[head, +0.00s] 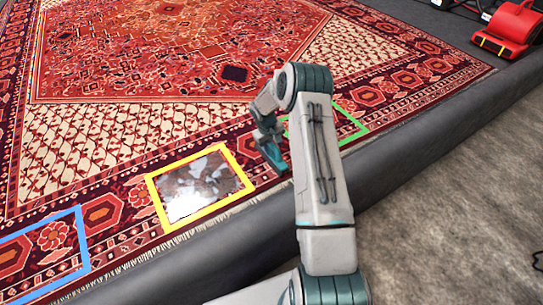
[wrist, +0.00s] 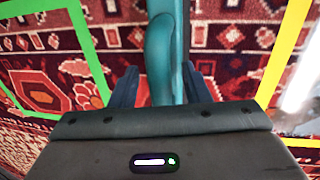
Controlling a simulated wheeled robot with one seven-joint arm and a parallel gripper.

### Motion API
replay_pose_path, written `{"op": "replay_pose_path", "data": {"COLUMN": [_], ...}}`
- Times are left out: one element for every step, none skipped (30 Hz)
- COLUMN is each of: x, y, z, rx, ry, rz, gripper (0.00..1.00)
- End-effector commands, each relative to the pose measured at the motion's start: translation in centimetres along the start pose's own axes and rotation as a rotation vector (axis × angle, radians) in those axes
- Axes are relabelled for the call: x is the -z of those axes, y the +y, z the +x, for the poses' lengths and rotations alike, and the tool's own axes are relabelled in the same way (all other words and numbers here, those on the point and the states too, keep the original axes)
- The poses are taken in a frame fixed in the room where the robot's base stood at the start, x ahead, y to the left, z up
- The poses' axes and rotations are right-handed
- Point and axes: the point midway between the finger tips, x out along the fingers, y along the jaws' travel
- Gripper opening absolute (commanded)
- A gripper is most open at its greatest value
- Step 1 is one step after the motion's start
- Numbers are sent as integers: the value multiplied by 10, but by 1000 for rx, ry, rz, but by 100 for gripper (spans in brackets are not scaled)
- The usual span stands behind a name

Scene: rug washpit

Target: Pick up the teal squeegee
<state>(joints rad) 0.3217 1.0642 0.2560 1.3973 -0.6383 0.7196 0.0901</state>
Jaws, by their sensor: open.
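The teal squeegee (wrist: 159,62) shows in the wrist view, running from the top edge down between my fingers; its lower end is hidden behind the gripper body. My gripper (wrist: 160,78) is open, with one dark blue finger on each side of the teal part. I cannot tell whether either finger touches it. In the head view my gripper (head: 268,140) is low over the rug's border, between the yellow and green frames. Teal shows at its end there, but I cannot clearly tell squeegee from gripper.
The patterned red rug (head: 150,110) fills the left. A yellow frame (head: 157,198) surrounds a wet-looking patch; a green frame (head: 350,122) is partly behind my arm and a blue frame (head: 82,240) is lower left. A dark raised edge (head: 420,155) borders the rug. A red machine (head: 508,28) stands upper right.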

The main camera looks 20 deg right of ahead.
Motion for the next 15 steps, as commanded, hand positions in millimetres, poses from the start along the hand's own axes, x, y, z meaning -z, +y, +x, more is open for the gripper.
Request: {"op": "replay_pose_path", "data": {"x": [0,0,0,0,0,0,0,0,0,0,0,0,0,0,0], "y": [0,0,0,0,0,0,0,0,0,0,0,0,0,0,0], "z": [-1,-1,-1,-1,-1,-1,-2,-2,-2,-2,-2,-2,-2,-2,-2], "rx": [0,0,0,0,0,0,0,0,0,0,0,-1,-1,-1,-1], "ry": [1,1,1,1,1,1,1,1,1,1,1,1,1,1,1], "rz": [0,0,0,0,0,0,0,0,0,0,0,0,0,0,0], "gripper": [43,43,43,43,37,26,18,9,0,0,0,0,0,0,0]}}
